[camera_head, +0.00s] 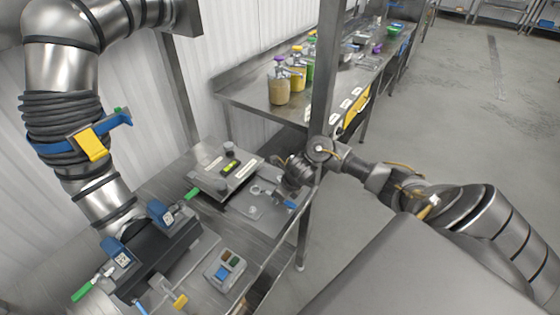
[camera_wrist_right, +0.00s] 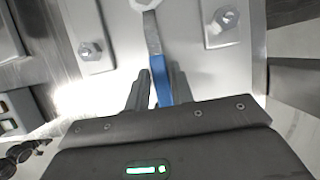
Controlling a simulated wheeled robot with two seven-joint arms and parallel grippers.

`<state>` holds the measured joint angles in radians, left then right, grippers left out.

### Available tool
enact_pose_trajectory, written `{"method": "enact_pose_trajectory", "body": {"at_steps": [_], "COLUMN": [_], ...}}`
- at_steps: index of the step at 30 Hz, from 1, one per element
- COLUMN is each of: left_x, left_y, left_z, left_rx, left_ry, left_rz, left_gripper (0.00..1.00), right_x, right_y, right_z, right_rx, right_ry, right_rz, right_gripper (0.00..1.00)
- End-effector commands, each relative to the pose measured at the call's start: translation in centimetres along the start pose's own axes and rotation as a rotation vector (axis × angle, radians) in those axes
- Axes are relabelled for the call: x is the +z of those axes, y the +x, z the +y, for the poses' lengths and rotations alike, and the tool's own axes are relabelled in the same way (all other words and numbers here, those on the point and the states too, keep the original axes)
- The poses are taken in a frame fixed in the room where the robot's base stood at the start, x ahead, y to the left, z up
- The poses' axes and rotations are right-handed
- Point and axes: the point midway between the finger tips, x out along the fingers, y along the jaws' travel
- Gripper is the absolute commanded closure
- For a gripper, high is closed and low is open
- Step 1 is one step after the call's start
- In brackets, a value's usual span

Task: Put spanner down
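The spanner (camera_wrist_right: 162,80) has a blue handle and a grey metal head, which points up in the right wrist view towards a pale hex nut (camera_wrist_right: 146,4). Its blue handle (camera_head: 290,204) shows in the head view, low over a grey plate (camera_head: 246,207). My right gripper (camera_wrist_right: 159,78) has its fingers close on both sides of the handle and appears shut on it. It also shows in the head view (camera_head: 285,193). Whether the spanner touches the plate is unclear.
A fixture (camera_head: 226,167) with a black knob and a green level stands behind the plate. A small box with coloured buttons (camera_head: 225,268) is in front. A metal post (camera_head: 325,75) rises close to my right wrist. Jars (camera_head: 279,88) stand on the back table.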

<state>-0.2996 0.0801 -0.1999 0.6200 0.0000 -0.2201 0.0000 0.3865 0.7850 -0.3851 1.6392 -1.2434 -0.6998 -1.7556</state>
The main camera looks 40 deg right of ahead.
Motion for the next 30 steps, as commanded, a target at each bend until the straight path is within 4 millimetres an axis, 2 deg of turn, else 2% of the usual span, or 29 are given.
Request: {"method": "enact_pose_trajectory", "body": {"at_steps": [1, 3, 14, 17, 30], "left_x": [0.0, 0.0, 0.0, 0.0, 0.0], "left_y": [0.0, -0.1, -0.4, -0.3, -0.7], "left_z": [0.0, 0.0, 0.0, 0.0, 0.0], "left_rx": [0.0, 0.0, 0.0, 0.0, 0.0], "left_ry": [0.0, 0.0, 0.0, 0.0, 0.0], "left_rz": [0.0, 0.0, 0.0, 0.0, 0.0], "left_gripper": [0.64, 0.64, 0.64, 0.64, 0.64], "right_x": [0.0, 0.0, 0.2, 0.2, 0.2], "right_y": [-0.1, -0.1, -0.5, -1.7, -10.5], "right_z": [0.0, 0.0, 0.0, -0.1, -0.1], "right_rx": [0.0, 0.0, 0.0, -0.001, -0.004], "right_ry": [0.0, 0.0, -0.001, -0.005, -0.005], "right_rz": [0.0, 0.0, -0.001, -0.004, -0.002], "right_gripper": [0.69, 0.61, 0.61, 0.61, 0.61]}}
